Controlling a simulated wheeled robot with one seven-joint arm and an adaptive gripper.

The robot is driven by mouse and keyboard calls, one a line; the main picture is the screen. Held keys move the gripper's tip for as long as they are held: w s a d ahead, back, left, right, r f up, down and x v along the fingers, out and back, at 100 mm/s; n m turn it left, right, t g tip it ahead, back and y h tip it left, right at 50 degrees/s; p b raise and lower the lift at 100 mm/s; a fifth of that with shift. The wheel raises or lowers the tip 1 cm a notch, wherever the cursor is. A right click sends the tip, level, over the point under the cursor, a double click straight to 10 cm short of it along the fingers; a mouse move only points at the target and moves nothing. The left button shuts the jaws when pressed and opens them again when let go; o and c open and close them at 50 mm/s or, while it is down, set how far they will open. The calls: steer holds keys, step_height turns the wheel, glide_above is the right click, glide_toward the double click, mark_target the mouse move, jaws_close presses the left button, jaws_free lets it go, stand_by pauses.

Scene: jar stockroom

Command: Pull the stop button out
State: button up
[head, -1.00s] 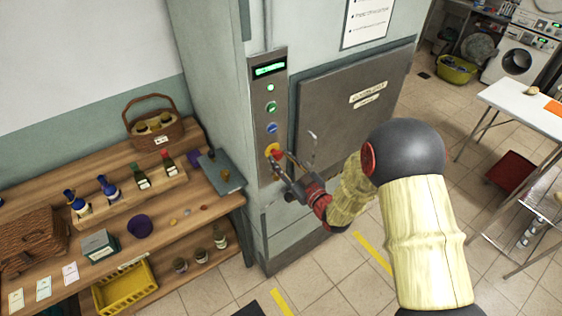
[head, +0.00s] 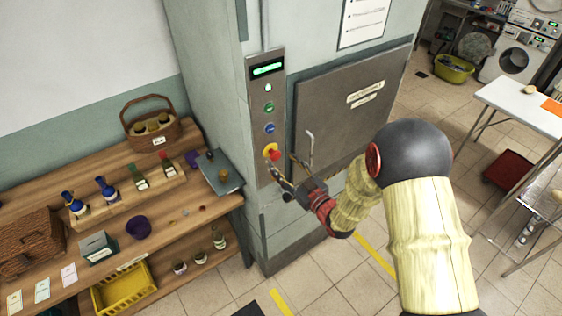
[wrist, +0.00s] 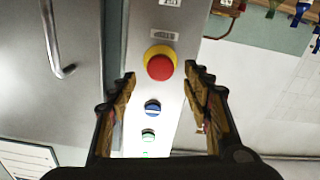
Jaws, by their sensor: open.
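The stop button (head: 273,154) is a red mushroom head on a yellow base, low on the grey control panel (head: 261,101). In the wrist view the stop button (wrist: 160,66) is between and beyond my fingertips, with a gap on both sides. My gripper (head: 284,167) is open and empty, just in front of and slightly below the button in the head view. It also shows in the wrist view (wrist: 160,80). I cannot tell whether the button is in or out.
A blue button (head: 270,128), a green button (head: 269,107) and a lit green display (head: 267,69) are above it on the panel. The metal door (head: 352,110) with its handle (head: 310,143) is to the right. A wooden shelf (head: 190,215) with jars and baskets stands left.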

steer(key=v, duration=1)
